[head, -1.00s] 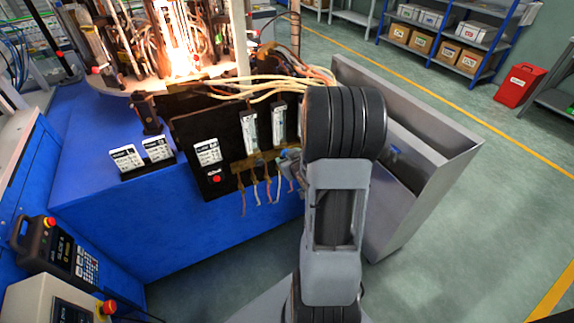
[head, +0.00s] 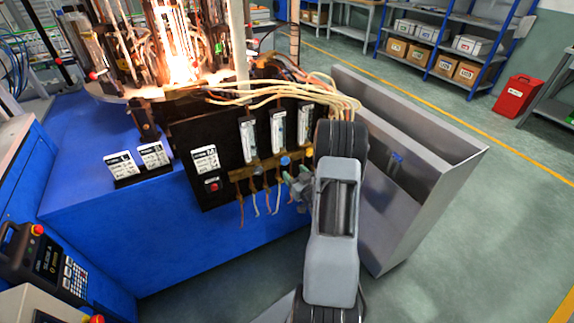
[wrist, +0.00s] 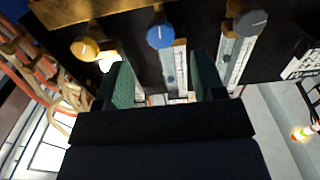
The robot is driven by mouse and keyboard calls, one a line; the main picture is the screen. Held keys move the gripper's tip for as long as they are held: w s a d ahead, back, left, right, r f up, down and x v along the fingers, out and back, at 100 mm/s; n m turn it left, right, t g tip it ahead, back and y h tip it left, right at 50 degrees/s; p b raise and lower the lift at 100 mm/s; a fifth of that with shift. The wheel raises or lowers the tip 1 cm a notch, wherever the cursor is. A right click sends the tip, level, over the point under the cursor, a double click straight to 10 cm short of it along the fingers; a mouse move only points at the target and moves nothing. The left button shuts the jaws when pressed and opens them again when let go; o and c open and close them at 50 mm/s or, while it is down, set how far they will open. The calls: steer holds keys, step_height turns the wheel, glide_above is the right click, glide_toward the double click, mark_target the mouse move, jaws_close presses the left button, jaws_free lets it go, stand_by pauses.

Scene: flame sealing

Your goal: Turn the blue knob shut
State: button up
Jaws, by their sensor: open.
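The blue knob (wrist: 160,36) sits on a brass fitting below a flow tube, between a yellow knob (wrist: 85,48) and a grey knob (wrist: 250,22) in the wrist view. In the head view the blue knob (head: 285,160) shows at the middle of the brass bar on the black panel. My gripper (wrist: 164,80) is open, with its two green-padded fingers apart and nothing between them. The blue knob lies beyond the fingertips, roughly centred on the gap. In the head view my gripper (head: 299,184) is close to the panel, just below and right of the blue knob.
Several hoses (head: 267,198) hang below the brass bar. A bright flame (head: 180,55) burns on the machine above left. A red button (head: 213,186) is on the panel's left. A grey metal trough (head: 420,215) stands close to the right of my arm.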

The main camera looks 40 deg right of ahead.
mark_target(286, 162)
steer(key=shift+w+d, duration=0.2)
steer(key=shift+w, duration=1.3)
steer(key=shift+w+d, duration=0.2)
steer(key=shift+w, duration=1.25)
steer(key=c, duration=0.9)
